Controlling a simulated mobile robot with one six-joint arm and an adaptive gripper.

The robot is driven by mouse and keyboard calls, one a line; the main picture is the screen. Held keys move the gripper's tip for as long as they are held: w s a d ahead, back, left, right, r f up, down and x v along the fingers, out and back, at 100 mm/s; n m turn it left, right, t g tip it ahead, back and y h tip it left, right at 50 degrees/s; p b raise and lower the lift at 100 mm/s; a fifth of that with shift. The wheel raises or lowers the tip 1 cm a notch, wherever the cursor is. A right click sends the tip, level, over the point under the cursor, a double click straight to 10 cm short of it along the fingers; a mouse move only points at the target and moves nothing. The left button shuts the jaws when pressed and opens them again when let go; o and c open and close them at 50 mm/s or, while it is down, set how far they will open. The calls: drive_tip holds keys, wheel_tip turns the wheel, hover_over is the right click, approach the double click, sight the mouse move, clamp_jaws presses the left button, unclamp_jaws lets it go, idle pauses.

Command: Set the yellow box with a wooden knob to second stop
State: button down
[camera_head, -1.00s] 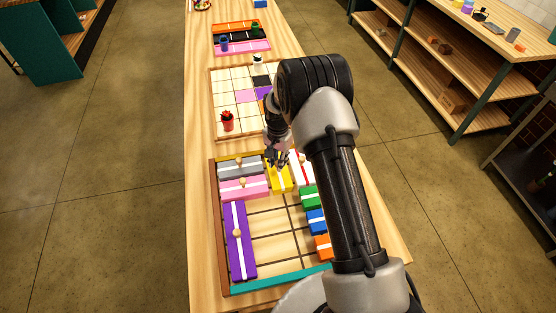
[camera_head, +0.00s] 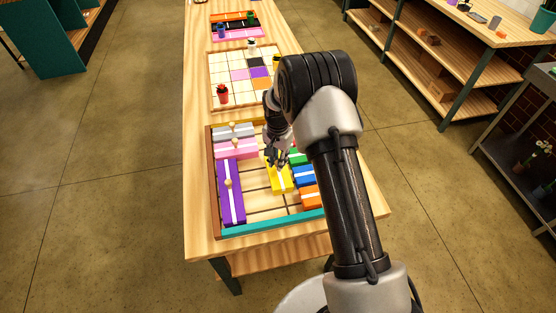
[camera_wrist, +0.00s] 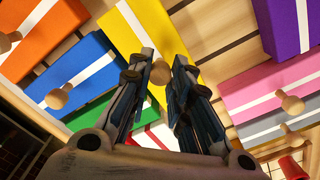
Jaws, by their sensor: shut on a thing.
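The yellow box (camera_head: 282,182) with a white stripe lies in the sliding tray (camera_head: 270,227), between the purple box and the blue and orange boxes. In the wrist view the yellow box (camera_wrist: 150,28) fills the upper middle. Its round wooden knob (camera_wrist: 160,72) shows between my fingertips. My gripper (camera_head: 277,160) is over the far part of the yellow box in the head view. In the wrist view my gripper (camera_wrist: 160,75) is shut on the knob. I cannot make out any stop marks.
A purple box (camera_head: 231,205) stands at left, with pink (camera_head: 250,148) and grey (camera_head: 247,131) boxes beyond it. Green (camera_head: 297,157), blue (camera_head: 304,175) and orange (camera_head: 310,197) boxes line the right side. Bare slatted floor (camera_head: 262,206) lies nearer the teal edge.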

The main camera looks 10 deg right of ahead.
drive_tip(key=shift+w, duration=0.3)
drive_tip(key=c, duration=1.4)
unclamp_jaws()
drive_tip(key=shift+c, duration=0.2)
wheel_tip(320, 180, up, 12)
